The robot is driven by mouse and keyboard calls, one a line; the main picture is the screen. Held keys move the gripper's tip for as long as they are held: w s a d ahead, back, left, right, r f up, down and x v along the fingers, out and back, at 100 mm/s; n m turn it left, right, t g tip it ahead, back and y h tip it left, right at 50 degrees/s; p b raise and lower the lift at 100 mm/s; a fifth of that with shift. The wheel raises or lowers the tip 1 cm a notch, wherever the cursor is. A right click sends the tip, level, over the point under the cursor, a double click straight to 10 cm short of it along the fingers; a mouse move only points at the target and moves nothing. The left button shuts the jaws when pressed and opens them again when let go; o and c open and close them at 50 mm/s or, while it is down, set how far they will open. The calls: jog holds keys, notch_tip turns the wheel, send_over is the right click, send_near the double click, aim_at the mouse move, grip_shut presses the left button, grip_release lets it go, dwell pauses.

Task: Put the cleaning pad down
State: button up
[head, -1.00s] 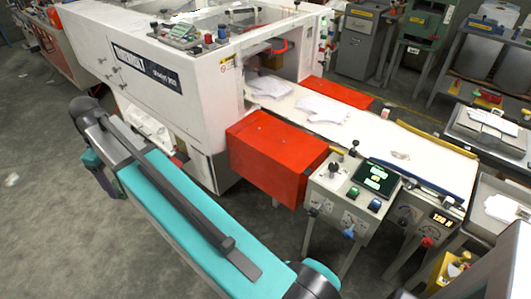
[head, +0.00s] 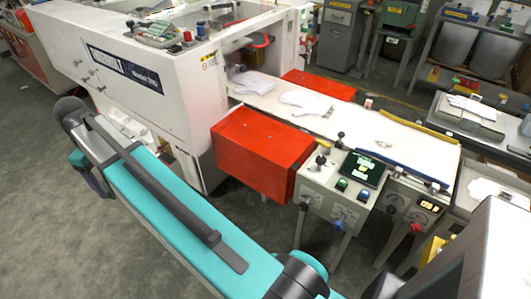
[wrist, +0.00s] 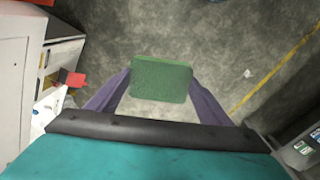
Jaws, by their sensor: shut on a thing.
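The cleaning pad is a green, roughly square block (wrist: 162,78). In the wrist view it sits between the two purple fingers of my gripper (wrist: 162,82), which is shut on it. Grey concrete floor shows below and around the pad; I cannot tell how high the pad is above it. In the head view my teal arm reaches across the lower left, and the pad is hidden from that side.
A large white machine (head: 135,85) stands beyond my arm, with a red box (head: 262,153) and a control panel (head: 345,190). White gloves (head: 305,101) lie on its pale belt (head: 365,140). Floor at the left (head: 35,150) is clear.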

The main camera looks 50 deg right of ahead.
jog(key=s+d+f+m, duration=0.2)
jog(key=s+d+m, duration=0.15)
jog(key=d, duration=0.45)
jog(key=s+d+f+m, duration=0.1)
jog(key=s+d+m, duration=0.25)
jog(key=d, duration=0.45)
jog(key=s+d+f+m, duration=0.2)
jog(key=s+d+m, duration=0.15)
jog(key=d, duration=0.45)
jog(key=s+d+f+m, duration=0.2)
jog(key=s+d+m, duration=0.4)
jog(key=s+d, duration=0.2)
jog(key=s+d+f+m, duration=0.3)
jog(key=s+d+m, duration=0.3)
jog(key=s+d, duration=0.3)
jog(key=s, duration=0.3)
jog(key=shift+s, duration=0.2)
jog(key=shift+d, duration=0.1)
jog(key=shift+w+d+f+p, duration=0.25)
jog(key=shift+w+d+p, duration=0.6)
jog(key=shift+d, duration=1.6)
jog(key=shift+w+d+f+p, duration=0.2)
jog(key=shift+w+d+p, duration=0.65)
jog(key=shift+d, duration=1.65)
jog(key=shift+w+d+f+p, duration=0.4)
jog(key=shift+w+d, duration=0.75)
jog(key=shift+d, duration=1.3)
jog(key=shift+r, duration=0.1)
